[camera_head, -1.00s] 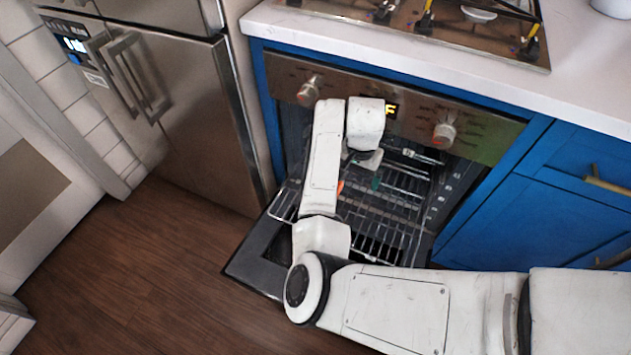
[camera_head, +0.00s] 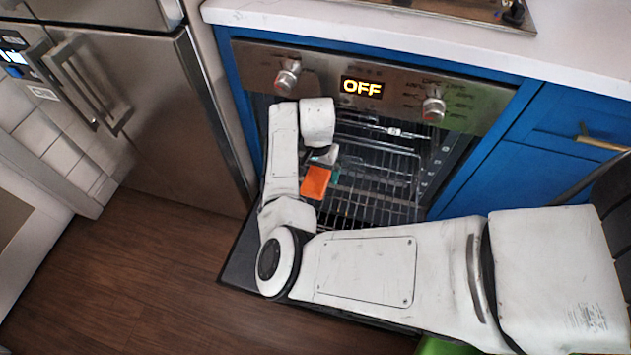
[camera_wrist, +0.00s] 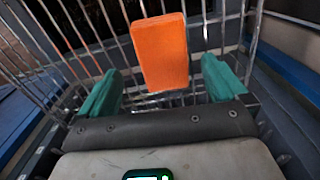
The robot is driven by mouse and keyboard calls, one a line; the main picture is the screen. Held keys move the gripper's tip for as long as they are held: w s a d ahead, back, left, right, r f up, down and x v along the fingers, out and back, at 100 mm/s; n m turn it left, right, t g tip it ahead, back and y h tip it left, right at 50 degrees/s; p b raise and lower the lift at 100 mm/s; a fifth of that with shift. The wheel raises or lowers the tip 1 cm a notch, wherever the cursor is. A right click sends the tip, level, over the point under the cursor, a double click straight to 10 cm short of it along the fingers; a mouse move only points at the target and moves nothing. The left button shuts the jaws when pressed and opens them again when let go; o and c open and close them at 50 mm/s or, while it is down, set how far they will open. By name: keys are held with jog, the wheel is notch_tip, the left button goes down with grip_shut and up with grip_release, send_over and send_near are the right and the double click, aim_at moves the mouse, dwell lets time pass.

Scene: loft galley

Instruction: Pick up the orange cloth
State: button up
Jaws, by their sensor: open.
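The orange cloth (camera_head: 316,181) shows as a flat orange rectangle at the oven's wire rack (camera_head: 372,200), in the head view. In the wrist view the cloth (camera_wrist: 165,62) looks like a thick upright slab, centred between my fingers. My gripper (camera_wrist: 160,72) is open, with one teal finger on each side of the cloth and a visible gap to both. In the head view my gripper (camera_head: 328,166) is partly hidden by my own wrist, with a bit of teal showing beside the cloth. I cannot tell how far the fingertips are from the cloth in depth.
The oven door (camera_head: 245,252) is folded down in front of the oven. The oven's control panel (camera_head: 361,88) reads OFF. A steel fridge (camera_head: 140,120) stands left, and blue cabinets (camera_head: 540,160) stand right. The wood floor (camera_head: 140,280) at left is clear.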

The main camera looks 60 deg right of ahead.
aim_at(316, 179)
jog(key=f+b, duration=0.1)
jog(key=f, duration=0.3)
jog(key=shift+w+f, duration=0.1)
jog(key=shift+w, duration=0.1)
jog(key=c, duration=1.1)
